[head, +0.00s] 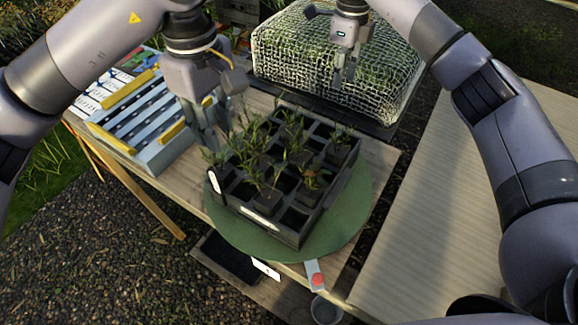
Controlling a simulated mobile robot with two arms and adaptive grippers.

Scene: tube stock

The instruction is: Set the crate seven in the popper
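A black crate (297,237) with a grid of square cells sits on a round green turntable (355,217) at the middle of the table. Several cells hold dark pots with green seedlings; others look empty. A pale label is on its front side; I cannot read a number. A blue-grey rack with yellow bars (127,88), possibly the popper, stands to the left. My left gripper (207,142) hangs between rack and crate, near the crate's back left corner, fingers apart and seemingly empty. My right gripper (344,78) hangs beyond the crate, before the mesh cover; its finger gap is unclear.
A mesh-covered green mound (335,55) on a black tray stands at the back. A bare wooden table (455,205) lies to the right. A red button (317,279) sits at the front edge, above a small grey bucket (326,309). Coloured cards lie at the far left.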

